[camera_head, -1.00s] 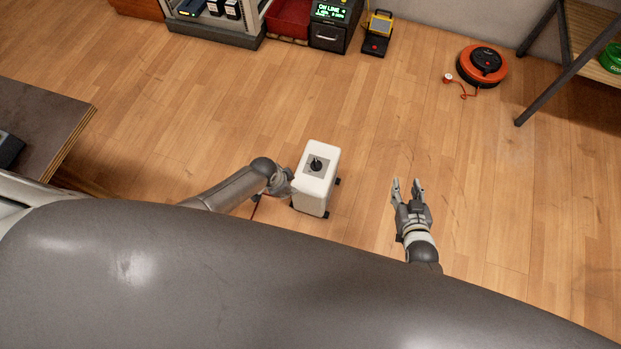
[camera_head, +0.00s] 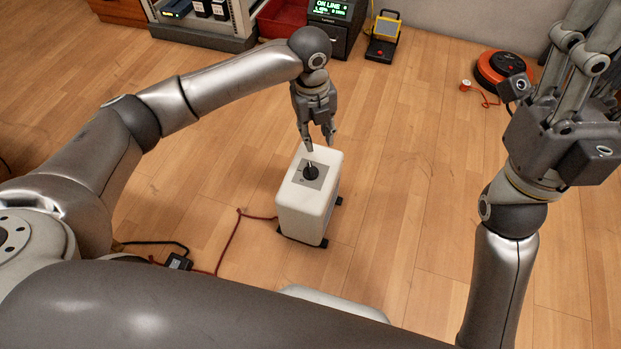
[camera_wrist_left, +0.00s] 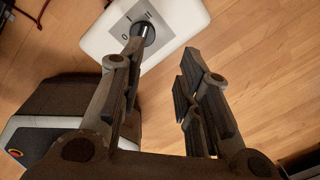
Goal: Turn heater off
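The heater (camera_head: 308,212) is a white upright box on black feet on the wooden floor, with a grey plate and a dark knob (camera_head: 311,172) on its top. My left gripper (camera_head: 319,148) points down just above the back part of the heater's top, with its fingers apart and nothing between them. In the left wrist view the heater (camera_wrist_left: 105,42) is at the top, and the knob (camera_wrist_left: 143,31) shows beyond the tip of the left-hand finger of the gripper (camera_wrist_left: 163,60). Whether that finger touches the knob is unclear. My right gripper (camera_head: 580,60) is raised at the right, its fingers partly cut off.
A red cord (camera_head: 230,240) runs on the floor left of the heater, near a small black adapter (camera_head: 178,262). The floor between is clear.

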